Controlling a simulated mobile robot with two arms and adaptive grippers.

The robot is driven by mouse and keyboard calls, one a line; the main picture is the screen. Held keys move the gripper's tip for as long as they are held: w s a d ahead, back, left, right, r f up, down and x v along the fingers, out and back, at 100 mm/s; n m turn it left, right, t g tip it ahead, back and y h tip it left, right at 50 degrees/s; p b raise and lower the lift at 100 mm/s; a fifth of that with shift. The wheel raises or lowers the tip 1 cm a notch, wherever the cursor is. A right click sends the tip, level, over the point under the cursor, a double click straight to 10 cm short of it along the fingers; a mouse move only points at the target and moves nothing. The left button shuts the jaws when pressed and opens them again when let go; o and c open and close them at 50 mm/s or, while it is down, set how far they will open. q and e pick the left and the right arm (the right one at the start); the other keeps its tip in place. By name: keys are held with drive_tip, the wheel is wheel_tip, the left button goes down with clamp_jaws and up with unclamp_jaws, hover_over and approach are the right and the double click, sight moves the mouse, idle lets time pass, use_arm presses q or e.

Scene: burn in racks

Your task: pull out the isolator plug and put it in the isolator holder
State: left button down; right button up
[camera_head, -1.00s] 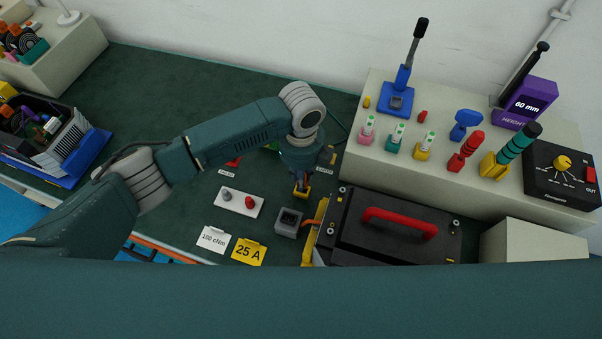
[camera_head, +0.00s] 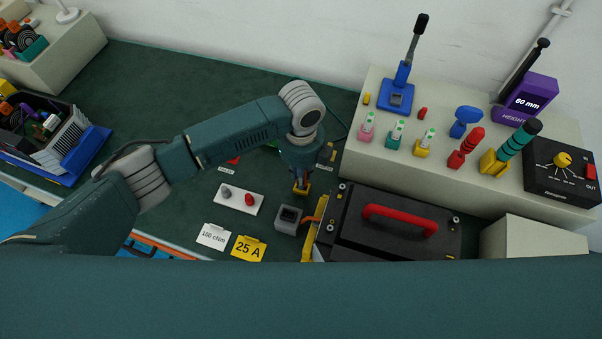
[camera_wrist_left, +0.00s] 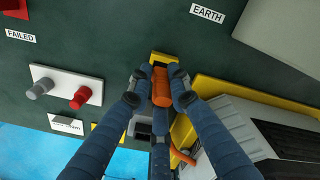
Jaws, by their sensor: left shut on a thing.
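My left gripper (camera_head: 301,183) points down over the green bench and is shut on a small orange piece, which I take for the isolator plug. The plug (camera_wrist_left: 161,88) shows between the fingertips in the left wrist view. A yellow block (camera_head: 303,190), possibly the isolator holder, is right at the fingertips; it also shows just beyond the plug in the left wrist view (camera_wrist_left: 160,58). I cannot tell whether the plug touches it or sits in it. A grey box with a dark square opening (camera_head: 287,219) stands nearby, partly hidden by the fingers in the wrist view. My right gripper is out of view.
A black case with a red handle (camera_head: 400,219) stands close on the right, with an orange cable beside it. A white plate with a grey and a red knob (camera_head: 239,198) lies left. Tags lie in front. A raised shelf (camera_head: 385,151) with tools stands behind right.

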use_arm(q)
drive_tip(key=shift+p, duration=0.55)
idle(0.9)
drive_tip(key=shift+f+b, duration=0.7)
drive_tip(key=shift+f, duration=0.55)
drive_tip(key=c, duration=1.5)
unclamp_jaws()
drive_tip(key=shift+c, duration=0.2)
wheel_tip(320, 180, up, 12)
